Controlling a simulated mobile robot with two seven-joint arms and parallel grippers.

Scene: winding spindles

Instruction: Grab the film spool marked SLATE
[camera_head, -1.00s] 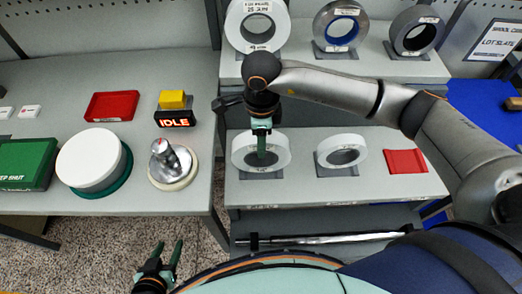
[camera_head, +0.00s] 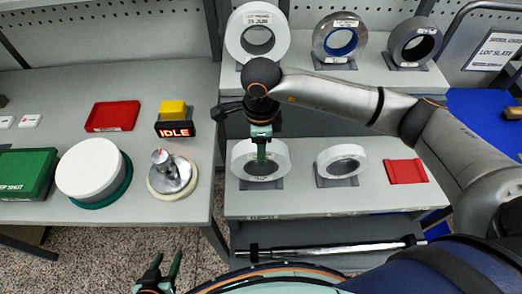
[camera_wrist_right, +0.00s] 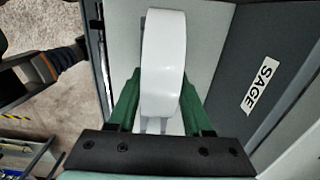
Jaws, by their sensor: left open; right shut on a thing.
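Several film spools stand in cradles on a two-level rack. On the lower shelf, a white spool (camera_head: 278,158) is at the left and a second white spool (camera_head: 342,150) is to its right. My right gripper (camera_head: 261,160) points down at the left one and is shut on it. In the right wrist view the held white spool (camera_wrist_right: 163,65) sits between the green fingers, and a nearby dark panel reads SAGE (camera_wrist_right: 262,85). No marking is legible on the held spool. My left gripper (camera_head: 165,272) is open and empty, low at the bottom of the head view.
The upper shelf holds a white spool (camera_head: 236,34), a grey-and-blue spool (camera_head: 320,38) and a dark grey spool (camera_head: 398,42). A LOT SLATE sign (camera_head: 495,50) hangs at the right. The left bench (camera_head: 60,90) carries a white disc, a red tray and an IDLE display (camera_head: 175,130).

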